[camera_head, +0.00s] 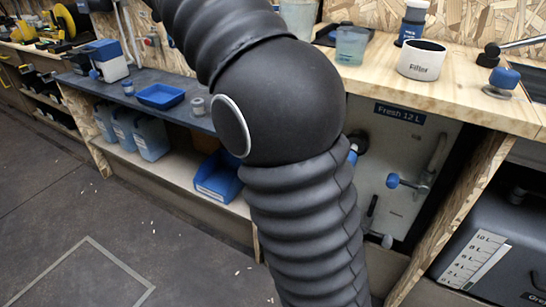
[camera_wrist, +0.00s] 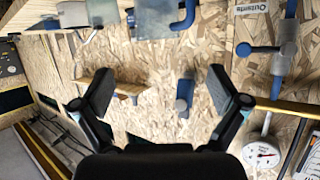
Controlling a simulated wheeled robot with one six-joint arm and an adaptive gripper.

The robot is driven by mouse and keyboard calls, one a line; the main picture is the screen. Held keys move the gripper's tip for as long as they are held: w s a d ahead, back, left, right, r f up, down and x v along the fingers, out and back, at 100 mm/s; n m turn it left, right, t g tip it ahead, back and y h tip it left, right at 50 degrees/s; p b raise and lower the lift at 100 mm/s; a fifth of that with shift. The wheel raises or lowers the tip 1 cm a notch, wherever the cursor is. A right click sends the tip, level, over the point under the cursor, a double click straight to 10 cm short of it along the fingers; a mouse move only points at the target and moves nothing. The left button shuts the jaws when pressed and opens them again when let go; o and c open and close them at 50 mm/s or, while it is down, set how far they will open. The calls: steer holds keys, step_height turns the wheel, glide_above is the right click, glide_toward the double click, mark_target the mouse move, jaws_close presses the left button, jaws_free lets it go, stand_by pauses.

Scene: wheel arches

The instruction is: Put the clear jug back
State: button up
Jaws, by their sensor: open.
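A translucent vessel with a blue handle (camera_wrist: 155,18) is cut off by the top edge of the wrist view; it may be the clear jug. In the head view, a small translucent bluish cup (camera_head: 351,46) stands on the wooden counter, and a taller clear container (camera_head: 298,16) is partly cut off behind my arm. I cannot tell which of these is the clear jug. My gripper (camera_wrist: 160,88) is open and empty, its two fingers wide apart facing the chipboard wall. In the head view my arm hides the middle, and the gripper does not show.
The wooden counter (camera_head: 470,96) also holds a white Filter cup (camera_head: 421,60) and a blue-capped valve (camera_head: 503,80). Below is the Fresh 12 L panel (camera_head: 405,165). The wall near my gripper has a blue fitting (camera_wrist: 184,95) and a round gauge (camera_wrist: 262,154).

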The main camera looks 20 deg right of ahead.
step_height(320, 180, up, 12)
steer(key=w+n+t+y, duration=0.15)
steer(key=n+t, duration=0.55)
steer(key=t, duration=0.9)
steer(key=s+a+f+n+g+y, duration=0.1)
steer(key=s+a+f+n+y, duration=0.3)
steer(key=f, duration=0.4)
steer(key=s+a+f+n+g+y, duration=0.1)
steer(key=s+a+f+n+y, duration=0.15)
steer(key=f+y, duration=0.4)
steer(key=s+a+f+n+g+y, duration=0.1)
steer(key=s+a+f+n+y, duration=0.3)
steer(key=f, duration=0.4)
steer(key=s+d+f+g+h, duration=0.1)
steer(key=s+f+g, duration=0.3)
steer(key=s+f, duration=0.5)
steer(key=s+d+f+g+h, duration=0.1)
steer(key=s+d+f+g, duration=0.3)
steer(key=s+f, duration=0.5)
step_height(320, 180, down, 6)
steer(key=shift+d+r+g+h, duration=0.2)
steer(key=shift+g+h, duration=0.1)
steer(key=shift+g, duration=0.2)
